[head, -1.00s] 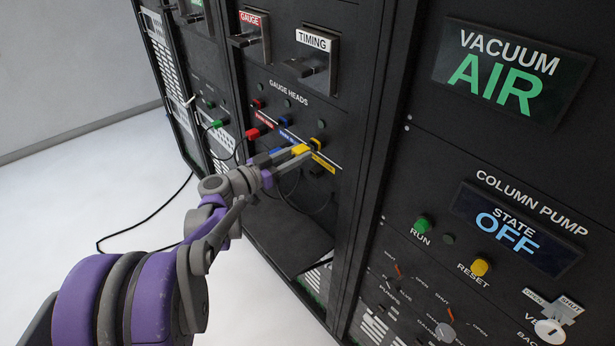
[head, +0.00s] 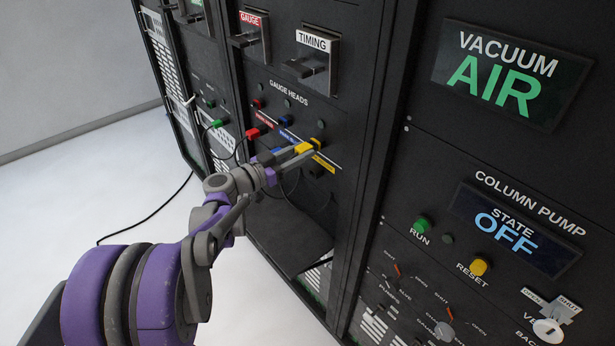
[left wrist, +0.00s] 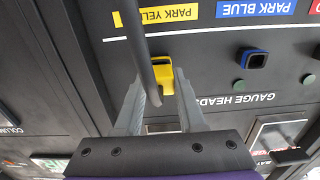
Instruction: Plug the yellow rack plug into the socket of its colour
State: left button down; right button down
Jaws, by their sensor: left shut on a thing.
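My left gripper (head: 308,151) is shut on the yellow plug (head: 303,147), at the gauge heads panel. The yellow socket (head: 319,140) is right at the fingertips, at the right end of the socket row. The plug points at it and is very close; I cannot tell if it has entered. In the left wrist view, which is upside down, my gripper (left wrist: 160,98) shows yellow between and just beyond its fingers, with a dark cable crossing in front. The yellow park label (head: 323,163) sits below the socket. My right gripper is not in view.
The blue socket (head: 284,121) is beside the yellow one. Handles (head: 312,64) stick out above. The column pump panel (head: 480,265) is at the right.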

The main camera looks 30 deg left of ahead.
aim_at(298, 153)
pick_arm(q)
jog(key=shift+w+d+p, duration=0.25)
jog(key=shift+w+p, duration=0.1)
jog(key=shift+w, duration=0.1)
dwell(1.1)
jog(key=shift+c, duration=2.1)
grip_release()
jog(key=shift+w, duration=0.1)
jog(key=shift+v, duration=3.55)
